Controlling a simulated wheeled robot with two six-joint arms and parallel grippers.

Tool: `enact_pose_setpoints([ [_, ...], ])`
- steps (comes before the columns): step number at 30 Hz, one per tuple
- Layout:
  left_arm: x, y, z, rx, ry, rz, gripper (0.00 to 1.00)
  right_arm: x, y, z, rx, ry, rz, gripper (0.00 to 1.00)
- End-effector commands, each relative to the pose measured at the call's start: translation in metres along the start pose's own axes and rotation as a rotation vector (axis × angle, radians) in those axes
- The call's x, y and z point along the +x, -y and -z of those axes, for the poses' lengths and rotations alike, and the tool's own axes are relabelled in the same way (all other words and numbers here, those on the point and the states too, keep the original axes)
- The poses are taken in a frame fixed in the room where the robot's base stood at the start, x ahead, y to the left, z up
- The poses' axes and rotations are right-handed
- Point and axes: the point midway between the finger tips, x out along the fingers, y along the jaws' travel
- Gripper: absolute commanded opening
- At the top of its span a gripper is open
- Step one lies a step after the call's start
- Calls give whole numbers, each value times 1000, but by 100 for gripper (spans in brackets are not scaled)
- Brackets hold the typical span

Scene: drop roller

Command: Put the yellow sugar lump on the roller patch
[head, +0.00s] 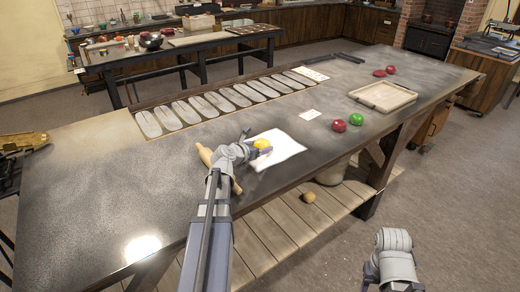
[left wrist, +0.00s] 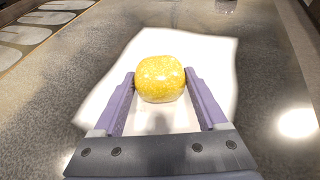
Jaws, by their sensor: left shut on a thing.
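The yellow sugar lump (head: 261,144) is between the fingers of my left gripper (head: 257,148), over the white sheet (head: 288,155) on the long dark table. In the left wrist view the lump (left wrist: 160,77) is speckled and rounded, with a finger of my left gripper (left wrist: 160,98) on each side. The white sheet (left wrist: 205,50) lies behind and below it; whether the lump touches the sheet is unclear. A wooden rolling pin (head: 205,156) lies just left of the gripper, partly hidden by my arm. No patch is marked as the roller's. My right gripper (head: 385,275) is low at right, its fingers unclear.
Red (head: 339,126) and green (head: 356,119) round things lie right of the sheet, near a pale tray (head: 383,96). A row of grey ovals (head: 205,107) lines the far edge. A small card (head: 310,114) lies near the sheet. The table's left part is clear.

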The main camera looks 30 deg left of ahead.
Motion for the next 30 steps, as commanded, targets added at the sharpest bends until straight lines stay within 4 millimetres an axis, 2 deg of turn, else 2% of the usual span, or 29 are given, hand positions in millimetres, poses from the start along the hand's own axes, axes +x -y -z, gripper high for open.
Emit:
enact_pose_setpoints([
  [5,2,0,4,0,0,0,14,4,0,0,0,0,0,50],
  [6,1,0,3,0,0,0,78,3,0,0,0,0,0,50],
  [12,1,0,2,0,0,0,100,3,0,0,0,0,0,50],
  [22,-2,0,-3,0,0,0,100,-4,0,0,0,0,0,50],
  [30,-57,2,-3,-2,0,-3,100,-24,-2,-1,0,0,0,50],
])
